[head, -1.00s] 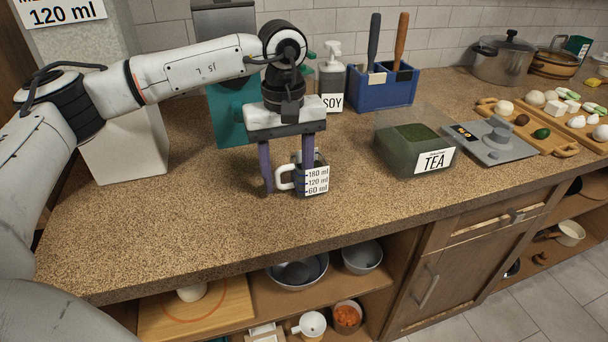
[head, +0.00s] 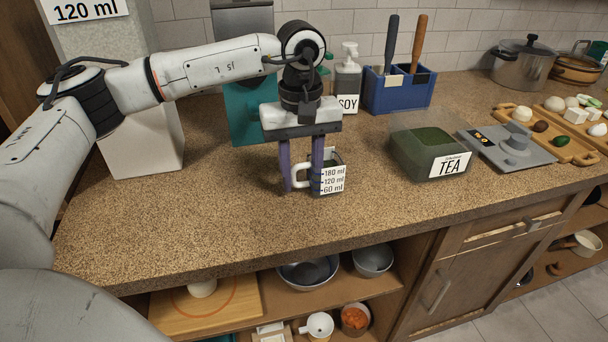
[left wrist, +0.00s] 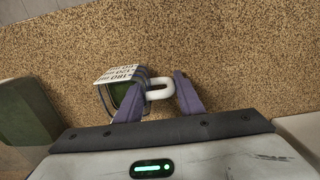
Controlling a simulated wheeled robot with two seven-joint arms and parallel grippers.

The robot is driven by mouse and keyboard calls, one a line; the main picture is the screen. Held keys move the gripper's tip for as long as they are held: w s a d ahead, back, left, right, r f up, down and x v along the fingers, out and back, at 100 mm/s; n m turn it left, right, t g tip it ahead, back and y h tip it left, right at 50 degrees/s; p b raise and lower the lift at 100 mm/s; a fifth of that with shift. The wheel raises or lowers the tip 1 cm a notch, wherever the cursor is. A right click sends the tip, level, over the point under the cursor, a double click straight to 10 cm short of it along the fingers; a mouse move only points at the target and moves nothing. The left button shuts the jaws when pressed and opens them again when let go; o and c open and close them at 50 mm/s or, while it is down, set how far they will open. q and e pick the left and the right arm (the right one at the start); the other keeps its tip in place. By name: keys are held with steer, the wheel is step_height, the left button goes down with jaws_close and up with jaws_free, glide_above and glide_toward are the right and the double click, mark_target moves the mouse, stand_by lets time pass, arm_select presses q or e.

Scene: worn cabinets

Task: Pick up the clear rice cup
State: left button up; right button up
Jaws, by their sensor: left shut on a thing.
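The clear rice cup (head: 331,180) stands upright on the speckled counter, with a white handle on its left and a label reading 180, 120 and 60 ml. It also shows in the left wrist view (left wrist: 118,92). My left gripper (head: 301,183) points down at the cup's handle side and is shut on the cup. In the left wrist view its fingers (left wrist: 160,102) lie on either side of the white handle, one at the cup body and one beyond the handle. The exact contact is partly hidden. My right gripper is not in view.
A dark green TEA container (head: 430,150) stands right of the cup, with a grey scale (head: 510,150) beyond. A SOY bottle (head: 347,80), a blue utensil holder (head: 398,92) and a teal dispenser (head: 252,110) stand behind. The counter front (head: 230,220) is clear.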

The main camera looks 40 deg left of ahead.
arm_select(q)
steer(key=shift+r, duration=4.75)
steer(key=shift+r, duration=0.1)
steer(key=o, duration=0.6)
jaws_close()
steer(key=shift+c, duration=0.6)
jaws_free()
jaws_close()
steer(key=shift+d, duration=0.1)
